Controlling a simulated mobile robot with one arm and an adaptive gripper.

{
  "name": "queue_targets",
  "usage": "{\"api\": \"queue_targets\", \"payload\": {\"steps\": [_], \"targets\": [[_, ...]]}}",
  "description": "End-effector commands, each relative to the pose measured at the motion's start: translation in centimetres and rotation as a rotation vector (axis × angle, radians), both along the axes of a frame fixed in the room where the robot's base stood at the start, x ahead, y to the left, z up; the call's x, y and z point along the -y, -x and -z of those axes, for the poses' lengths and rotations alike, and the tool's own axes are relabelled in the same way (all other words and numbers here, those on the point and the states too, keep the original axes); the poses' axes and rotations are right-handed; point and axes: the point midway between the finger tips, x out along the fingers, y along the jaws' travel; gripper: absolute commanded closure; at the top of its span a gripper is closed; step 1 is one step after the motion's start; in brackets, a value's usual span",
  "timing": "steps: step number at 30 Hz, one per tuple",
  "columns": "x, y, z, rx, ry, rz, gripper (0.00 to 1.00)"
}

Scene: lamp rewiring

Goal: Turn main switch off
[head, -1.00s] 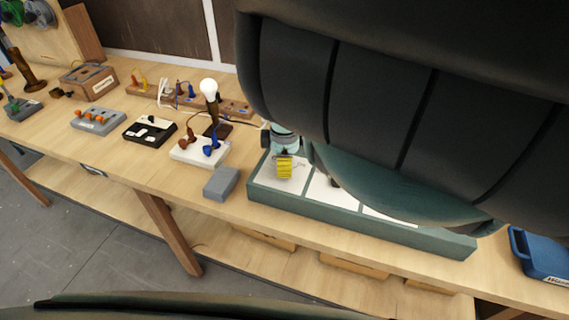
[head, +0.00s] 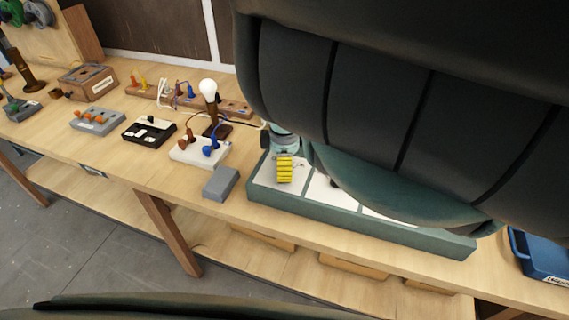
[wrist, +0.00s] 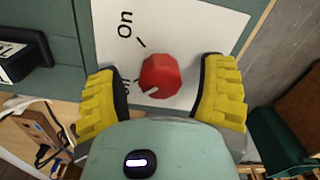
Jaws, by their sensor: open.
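The main switch is a red knob (wrist: 161,76) on a white panel (wrist: 185,30) in the wrist view. The word "On" with a tick is printed at its upper left. A second label at its left, partly hidden by a finger, looks like "Off". The knob's white mark points to the lower left, near that label. My gripper (wrist: 161,92) is open, with one yellow finger on each side of the knob and gaps between. In the head view my gripper (head: 285,169) is over the left panel of the green box (head: 350,222); the knob is hidden there.
A grey block (head: 221,183) lies just left of the green box. A white socket block (head: 199,151) with plugs and a lamp bulb (head: 208,89) stand behind it. A blue case (head: 540,258) is at the right.

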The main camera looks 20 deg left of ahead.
Motion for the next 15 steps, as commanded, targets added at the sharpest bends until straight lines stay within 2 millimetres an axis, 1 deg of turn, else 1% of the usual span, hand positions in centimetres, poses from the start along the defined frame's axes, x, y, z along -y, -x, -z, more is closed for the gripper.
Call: {"api": "queue_targets", "payload": {"steps": [4,8,15], "targets": [[0.0,0.0,-0.2,0.001,0.000,0.000,0.30],[0.0,-0.1,-1.0,0.003,-0.002,0.000,0.30],[0.1,-0.3,-3.8,0.005,0.000,0.003,0.30]]}}
